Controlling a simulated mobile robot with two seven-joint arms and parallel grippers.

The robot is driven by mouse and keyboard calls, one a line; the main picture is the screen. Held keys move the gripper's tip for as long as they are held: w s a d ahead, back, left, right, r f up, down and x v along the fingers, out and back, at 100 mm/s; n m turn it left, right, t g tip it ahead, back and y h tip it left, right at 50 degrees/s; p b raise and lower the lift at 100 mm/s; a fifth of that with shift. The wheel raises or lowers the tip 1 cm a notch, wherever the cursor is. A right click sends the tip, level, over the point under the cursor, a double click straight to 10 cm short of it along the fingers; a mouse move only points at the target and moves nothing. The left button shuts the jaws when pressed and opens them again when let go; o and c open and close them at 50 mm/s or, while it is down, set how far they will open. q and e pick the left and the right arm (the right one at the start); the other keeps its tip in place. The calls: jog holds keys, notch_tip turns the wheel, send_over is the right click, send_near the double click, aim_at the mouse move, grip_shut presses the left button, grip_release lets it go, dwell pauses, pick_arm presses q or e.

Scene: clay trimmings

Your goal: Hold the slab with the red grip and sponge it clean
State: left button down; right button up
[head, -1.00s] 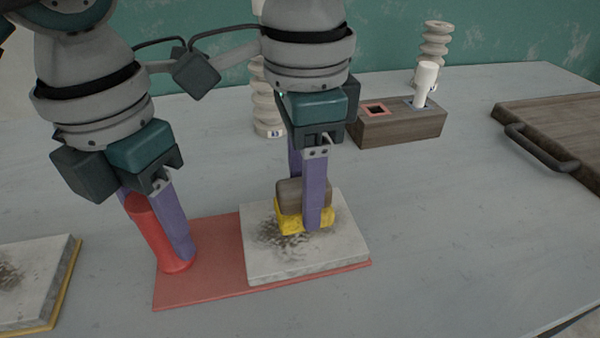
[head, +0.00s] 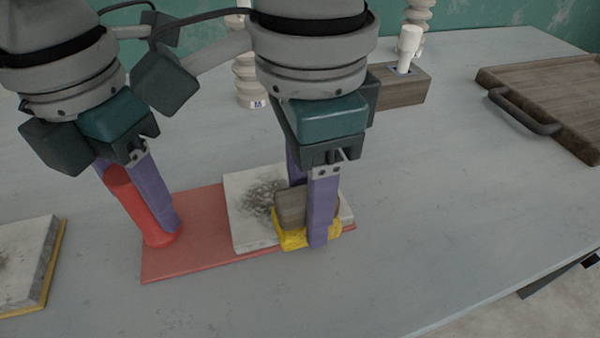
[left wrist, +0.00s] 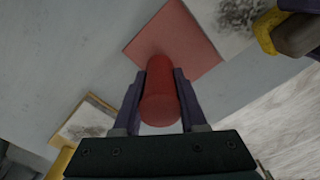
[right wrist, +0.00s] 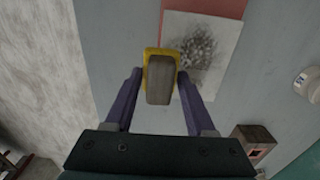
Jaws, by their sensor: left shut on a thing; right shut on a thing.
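The pale slab (head: 237,226) lies on the right part of a red board (head: 190,262), with a dark smudge on its top. The upright red grip (head: 142,214) stands at the board's left end. My left gripper (head: 140,200) is shut on the red grip, which also shows between its fingers in the left wrist view (left wrist: 160,95). My right gripper (head: 308,215) is shut on the sponge, which has a yellow underside (head: 290,240) and a brown block on top. The sponge is at the slab's near edge; in the right wrist view (right wrist: 160,80) it overlaps the slab's corner. Its contact underneath is hidden.
Another smudged slab (head: 25,250) on a yellow board lies at the left. A wooden block (head: 405,90) with a white-handled item stands behind, near ribbed pale columns. A wooden board with a dark handle (head: 525,115) lies at right. The table front is clear.

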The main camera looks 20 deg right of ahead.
jog(key=shift+a, duration=1)
jog(key=shift+w, duration=1.65)
jog(key=shift+w+d, duration=0.15)
jog(key=shift+w, duration=1.75)
jog(key=shift+w+r, duration=0.15)
jog(key=shift+w, duration=1.55)
jog(key=shift+a, duration=0.95)
jog(key=shift+s+a+r, duration=0.1)
jog(key=shift+s+a, duration=0.2)
jog(key=shift+s, duration=0.35)
jog(key=shift+s+a, duration=0.25)
jog(key=shift+s, duration=0.4)
jog(key=shift+s+d, duration=0.2)
jog(key=shift+s, duration=2.55)
jog(key=shift+c, duration=0.6)
jog(key=shift+s+d, duration=0.15)
jog(key=shift+s, duration=1.15)
